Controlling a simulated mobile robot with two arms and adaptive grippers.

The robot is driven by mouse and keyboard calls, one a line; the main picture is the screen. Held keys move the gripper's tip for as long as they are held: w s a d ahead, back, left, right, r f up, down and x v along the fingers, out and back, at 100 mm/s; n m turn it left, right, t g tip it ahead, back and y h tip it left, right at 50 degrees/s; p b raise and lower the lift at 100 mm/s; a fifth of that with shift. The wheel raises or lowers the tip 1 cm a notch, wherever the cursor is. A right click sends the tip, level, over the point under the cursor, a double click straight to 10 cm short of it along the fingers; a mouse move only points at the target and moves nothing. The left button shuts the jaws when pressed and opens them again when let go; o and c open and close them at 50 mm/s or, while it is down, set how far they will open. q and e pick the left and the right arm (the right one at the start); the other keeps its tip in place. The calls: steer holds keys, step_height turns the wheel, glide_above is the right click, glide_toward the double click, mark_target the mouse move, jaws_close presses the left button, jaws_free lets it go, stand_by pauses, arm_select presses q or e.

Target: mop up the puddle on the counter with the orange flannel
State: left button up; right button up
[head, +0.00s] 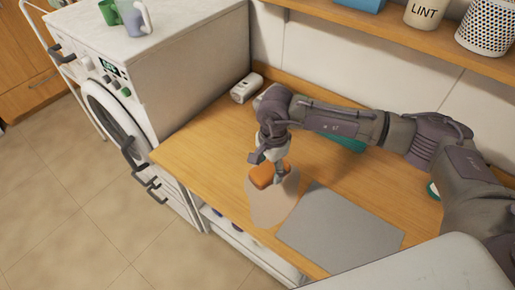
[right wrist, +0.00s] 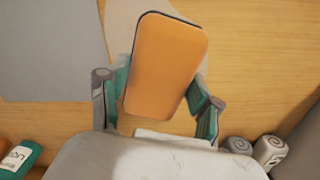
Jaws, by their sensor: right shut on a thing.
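The orange flannel (head: 264,176) looks like a thick rounded block. My right gripper (head: 268,170) points down over the counter (head: 205,150) and is shut on it. In the right wrist view the flannel (right wrist: 165,65) sits between the two fingers (right wrist: 160,100). A pale, dull patch that looks like the puddle (head: 272,208) lies on the wood just in front of the flannel, partly behind it. In the right wrist view a bit of the puddle (right wrist: 130,12) shows beyond the flannel. I cannot tell whether the flannel touches the counter. My left gripper is not in view.
A flat grey mat (head: 340,232) lies right of the puddle. A white washing machine (head: 190,75) stands at the left. A teal bottle (right wrist: 20,158) and grey bottles (right wrist: 268,152) show in the wrist view.

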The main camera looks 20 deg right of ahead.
mark_target(266, 159)
steer(key=m, duration=0.1)
steer(key=w+m+p, duration=0.1)
steer(key=w+m, duration=0.1)
steer(key=m, duration=0.1)
steer(key=shift+w+a+f+p, duration=0.15)
steer(key=shift+a+f+p, duration=0.1)
steer(key=shift+f+p, duration=0.05)
steer(key=shift+w+d+f+m, duration=0.1)
steer(key=shift+w+f+m, duration=0.3)
steer(key=shift+m, duration=0.4)
steer(key=shift+f+b, duration=1.25)
steer(key=shift+f, duration=1.7)
arm_select(q)
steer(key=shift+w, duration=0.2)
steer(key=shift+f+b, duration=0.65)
steer(key=shift+b, duration=0.2)
arm_select(e)
steer(key=shift+f, duration=0.6)
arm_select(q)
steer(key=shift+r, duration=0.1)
arm_select(e)
steer(key=shift+s, duration=0.15)
